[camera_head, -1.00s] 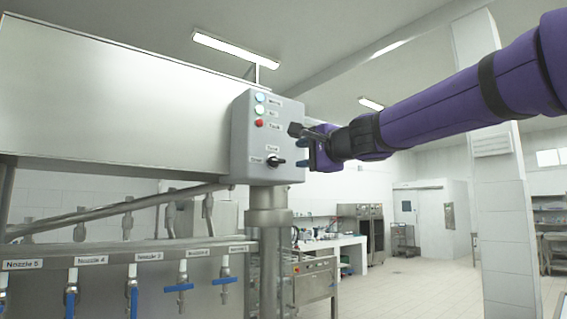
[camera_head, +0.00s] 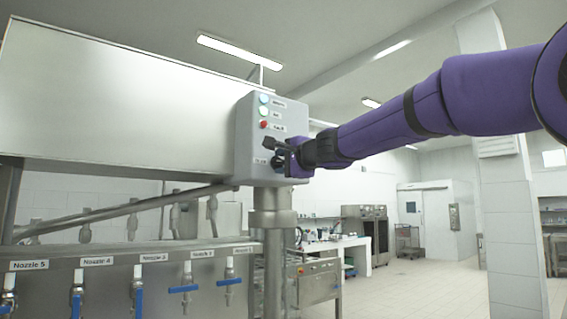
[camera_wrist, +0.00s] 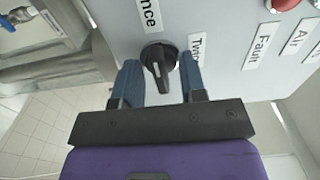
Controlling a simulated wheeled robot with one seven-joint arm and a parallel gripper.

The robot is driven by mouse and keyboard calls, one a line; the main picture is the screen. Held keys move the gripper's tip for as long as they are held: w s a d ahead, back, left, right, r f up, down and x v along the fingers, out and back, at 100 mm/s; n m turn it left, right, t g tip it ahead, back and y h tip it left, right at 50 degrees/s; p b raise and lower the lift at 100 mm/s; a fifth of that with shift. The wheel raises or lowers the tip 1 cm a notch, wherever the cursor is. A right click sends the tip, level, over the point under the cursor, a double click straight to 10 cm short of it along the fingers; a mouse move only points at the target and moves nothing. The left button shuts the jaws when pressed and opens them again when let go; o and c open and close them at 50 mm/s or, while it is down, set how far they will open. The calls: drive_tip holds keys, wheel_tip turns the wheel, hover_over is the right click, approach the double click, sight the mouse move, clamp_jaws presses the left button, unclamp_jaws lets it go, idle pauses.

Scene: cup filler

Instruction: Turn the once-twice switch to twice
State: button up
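The once-twice switch is a black rotary knob (camera_wrist: 159,66) on the grey control box (camera_head: 250,150). In the wrist view a "once" label (camera_wrist: 149,15) is above the knob and a "twice" label (camera_wrist: 194,50) is to its right. The knob's raised grip points nearly along the picture's vertical, with a pale line on it. My gripper (camera_wrist: 160,82) is open, with one blue finger on each side of the knob. Gaps show between the fingers and the knob's grip. In the head view my gripper (camera_head: 281,157) hides most of the knob.
Above the switch are a red button (camera_head: 264,125) labelled Fault and two lights on the box. A pipe post (camera_head: 270,215) stands under it. Nozzles with blue valves (camera_head: 184,289) line the lower left.

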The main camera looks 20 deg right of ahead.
clamp_jaws()
drive_tip(key=shift+m, duration=0.4)
drive_tip(key=m, duration=0.3)
drive_tip(key=shift+m, duration=0.3)
drive_tip(key=m, duration=0.4)
drive_tip(key=shift+m, duration=0.3)
drive_tip(key=m, duration=0.4)
drive_tip(key=shift+f+m, duration=0.1)
drive_tip(key=shift+m, duration=0.2)
drive_tip(key=m, duration=0.4)
drive_tip(key=shift+m, duration=0.3)
